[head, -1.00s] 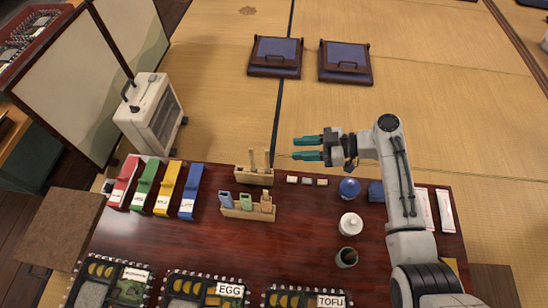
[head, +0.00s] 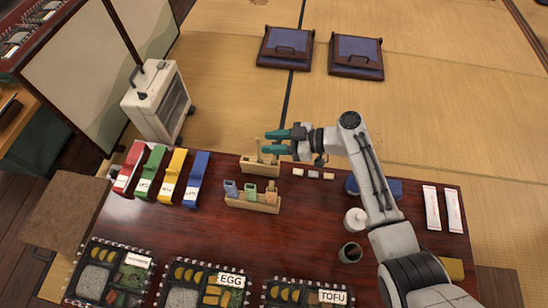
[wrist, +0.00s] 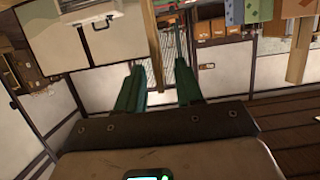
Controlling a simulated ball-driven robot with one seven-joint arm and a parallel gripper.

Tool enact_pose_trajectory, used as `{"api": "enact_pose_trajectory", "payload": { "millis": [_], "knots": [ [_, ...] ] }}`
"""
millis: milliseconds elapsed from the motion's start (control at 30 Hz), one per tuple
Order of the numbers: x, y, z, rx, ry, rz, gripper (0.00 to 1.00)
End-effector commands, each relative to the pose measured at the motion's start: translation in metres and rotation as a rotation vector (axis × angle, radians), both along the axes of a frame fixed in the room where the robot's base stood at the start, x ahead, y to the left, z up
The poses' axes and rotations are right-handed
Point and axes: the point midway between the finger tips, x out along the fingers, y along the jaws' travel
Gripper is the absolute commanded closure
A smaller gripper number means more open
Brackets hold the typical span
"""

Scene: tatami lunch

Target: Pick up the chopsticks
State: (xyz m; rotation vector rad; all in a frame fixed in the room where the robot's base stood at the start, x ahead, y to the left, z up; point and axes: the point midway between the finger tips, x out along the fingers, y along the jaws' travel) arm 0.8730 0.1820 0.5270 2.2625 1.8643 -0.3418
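A pale wooden holder (head: 260,168) stands near the back edge of the table, with slim upright wooden sticks that look like chopsticks (head: 259,150). My gripper (head: 266,142) reaches in from the right at the height of the sticks' upper part. Its two teal fingers are apart. In the wrist view, the view is upside down and one pale stick (wrist: 154,45) shows in the gap between the open fingers (wrist: 159,85). Another wooden stick (wrist: 300,45) shows to the right, outside the fingers. I cannot tell whether a finger touches a stick.
A second wooden holder (head: 252,203) with several coloured pieces stands just in front. A white lidded pot (head: 355,220) and a dark cup (head: 350,252) are to its right. Small blocks (head: 313,174) lie right of the chopstick holder.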

Motion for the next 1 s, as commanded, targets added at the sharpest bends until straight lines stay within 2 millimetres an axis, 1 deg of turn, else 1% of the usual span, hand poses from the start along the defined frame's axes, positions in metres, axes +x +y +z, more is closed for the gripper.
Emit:
{"api": "enact_pose_trajectory", "payload": {
  "millis": [100,400,500,833,933,1000],
  "knots": [
    [0.0,0.0,0.0,0.0,0.0,0.0,0.64],
    [0.0,0.0,0.0,0.0,0.0,0.0,0.93],
    [0.0,-0.001,0.0,0.0,0.0,0.0,1.0],
    [0.0,-0.001,0.002,0.0,0.0,0.0,1.0],
    [0.0,0.0,0.012,0.001,-0.001,-0.001,1.0],
    [0.0,-0.001,0.023,0.0,-0.003,0.0,1.0]
  ]
}}
